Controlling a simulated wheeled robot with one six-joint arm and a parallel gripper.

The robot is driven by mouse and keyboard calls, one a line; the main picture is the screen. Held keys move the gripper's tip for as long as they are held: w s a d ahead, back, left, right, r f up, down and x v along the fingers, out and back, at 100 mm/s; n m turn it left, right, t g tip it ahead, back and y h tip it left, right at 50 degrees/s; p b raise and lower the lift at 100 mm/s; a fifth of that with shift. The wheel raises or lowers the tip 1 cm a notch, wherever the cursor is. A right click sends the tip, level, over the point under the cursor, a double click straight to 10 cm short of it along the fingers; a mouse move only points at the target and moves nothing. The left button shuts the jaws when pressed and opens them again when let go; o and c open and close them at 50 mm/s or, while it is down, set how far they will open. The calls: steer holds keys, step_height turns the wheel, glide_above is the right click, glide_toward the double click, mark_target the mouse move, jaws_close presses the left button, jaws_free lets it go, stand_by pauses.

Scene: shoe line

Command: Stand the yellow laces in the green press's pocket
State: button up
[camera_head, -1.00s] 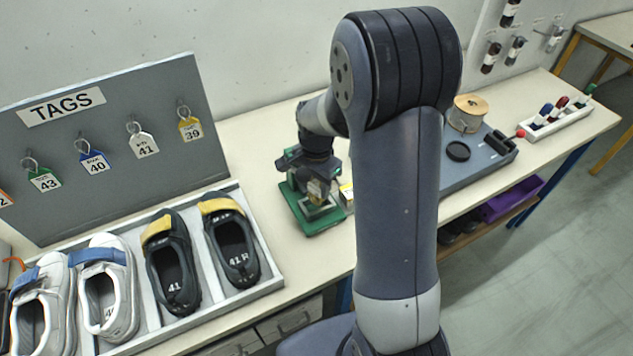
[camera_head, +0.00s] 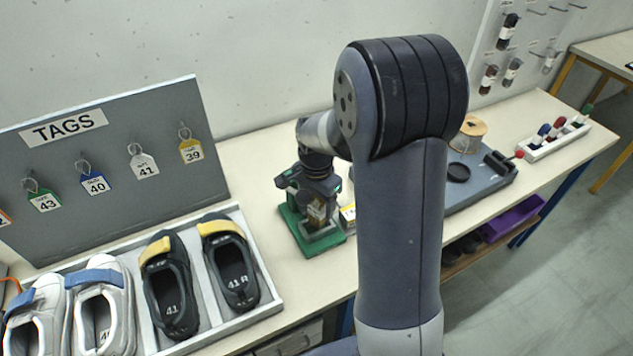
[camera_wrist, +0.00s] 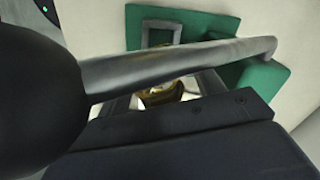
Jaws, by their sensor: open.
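The green press (camera_head: 300,238) stands on the bench, left of my arm, with a grey metal frame on its base. The yellow laces (camera_head: 318,211) show as a small gold bundle, low at the press under my gripper (camera_head: 315,197). My gripper is open, close over the laces. In the wrist view, the gold laces (camera_wrist: 163,92) show partly behind a grey metal bar that crosses the picture, above the dark gripper body. The green base (camera_wrist: 222,22) and a grey square frame (camera_wrist: 160,28) lie beyond. The bar and gripper hide whether the laces sit fully in the pocket.
A shoe tray (camera_head: 270,312) and the tag board (camera_head: 130,205) are at left. A grey tray with a spool (camera_head: 468,135) and a white rack (camera_head: 553,145) are at right.

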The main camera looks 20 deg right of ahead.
step_height(320, 180, up, 11)
steer(key=shift+f+b, duration=0.2)
steer(key=shift+b, duration=0.15)
step_height(320, 180, down, 13)
steer(key=shift+r, duration=2.05)
steer(key=shift+p, duration=0.3)
